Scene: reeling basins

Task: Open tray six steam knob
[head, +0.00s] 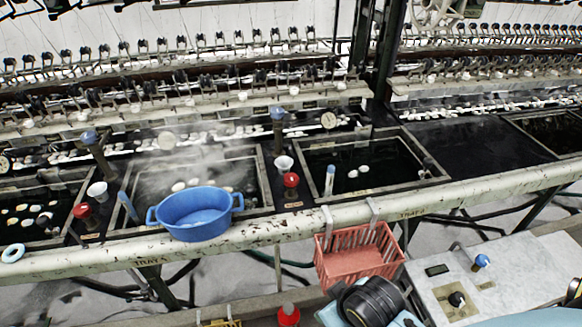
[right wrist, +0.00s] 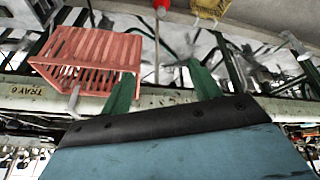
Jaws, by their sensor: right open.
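A red knob (head: 291,180) stands on the bench between the two middle basins, and another red knob (head: 83,211) is at the left. Blue-topped knobs (head: 278,113) stand on posts behind. A rail label (right wrist: 28,89) reads TRAY 6 in the right wrist view. In the head view, a label (head: 411,213) at the right of the rail is too small to read surely. My right gripper (right wrist: 161,69) shows two green fingers apart with nothing between them, near a red basket. Its fingers are hidden in the head view. My left gripper is not in view.
A blue basin (head: 196,224) sits by the rail (head: 100,256), near a steaming basin. The red basket (head: 358,256) hangs from the rail and also shows in the right wrist view (right wrist: 85,58). A white panel (head: 440,285) is at the lower right. A white cup (head: 284,163) stands beside the middle red knob.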

